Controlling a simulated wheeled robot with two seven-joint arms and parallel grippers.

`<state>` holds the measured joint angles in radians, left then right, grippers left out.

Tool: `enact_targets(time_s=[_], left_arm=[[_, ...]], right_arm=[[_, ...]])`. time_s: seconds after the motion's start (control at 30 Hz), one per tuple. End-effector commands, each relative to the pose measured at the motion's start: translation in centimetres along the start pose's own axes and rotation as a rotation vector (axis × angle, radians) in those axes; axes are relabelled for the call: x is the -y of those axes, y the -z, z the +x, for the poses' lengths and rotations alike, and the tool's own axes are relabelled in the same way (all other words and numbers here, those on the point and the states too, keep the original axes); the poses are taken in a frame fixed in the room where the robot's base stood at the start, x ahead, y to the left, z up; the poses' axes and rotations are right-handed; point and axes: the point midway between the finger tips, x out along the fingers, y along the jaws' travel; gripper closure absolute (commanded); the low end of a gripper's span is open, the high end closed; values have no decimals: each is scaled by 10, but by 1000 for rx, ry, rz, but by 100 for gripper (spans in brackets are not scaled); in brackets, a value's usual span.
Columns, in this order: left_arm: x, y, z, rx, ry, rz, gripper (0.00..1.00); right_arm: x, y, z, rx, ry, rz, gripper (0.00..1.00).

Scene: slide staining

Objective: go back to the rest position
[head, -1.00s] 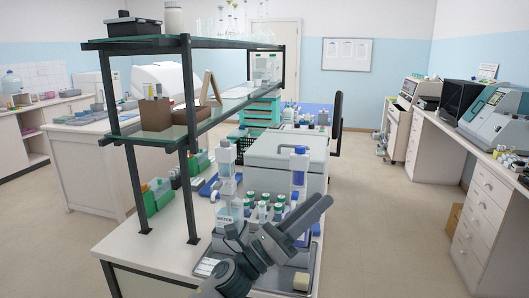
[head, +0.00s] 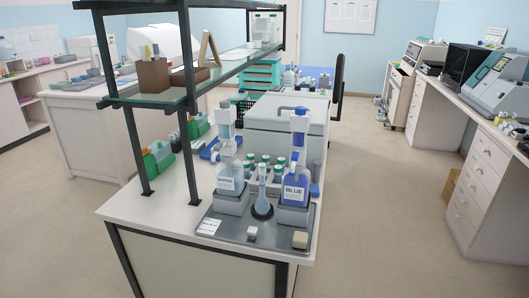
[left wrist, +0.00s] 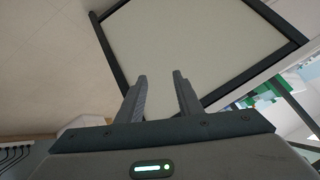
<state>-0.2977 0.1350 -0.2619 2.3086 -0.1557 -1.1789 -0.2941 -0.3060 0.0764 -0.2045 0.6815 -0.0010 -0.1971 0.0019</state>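My left gripper (left wrist: 160,92) shows in the left wrist view with its two fingers apart and nothing between them. It is below the bench top, facing the bench's pale side panel (left wrist: 200,45). Neither gripper shows in the head view now. On the bench, a grey tray (head: 232,231) holds the WATER bottle (head: 230,185), the BLUE bottle (head: 295,190) and a small pale-blue flask or dropper (head: 262,190) in a dark round base between them. A small white block (head: 252,232) and a beige block (head: 300,239) lie at the tray's front.
A two-tier glass shelf (head: 180,95) with dark posts stands on the bench's left. Several green-capped vials (head: 265,162) and a grey box (head: 285,130) stand behind the tray. A white drawer counter (head: 485,190) is at the right. The floor (head: 385,230) between is clear.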

Motion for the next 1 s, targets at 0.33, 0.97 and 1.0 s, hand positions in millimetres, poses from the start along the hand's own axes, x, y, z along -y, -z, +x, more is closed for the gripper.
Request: enact_targets(time_s=[0.33, 0.97, 1.0], left_arm=[[-40, -110, -60, 306, -126, -277, 67], [-75, -181, -78, 511, -184, -423, 67], [-77, -184, -73, 514, -185, -422, 67]], right_arm=[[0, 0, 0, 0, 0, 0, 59], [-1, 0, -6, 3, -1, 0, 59], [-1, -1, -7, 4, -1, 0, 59]])
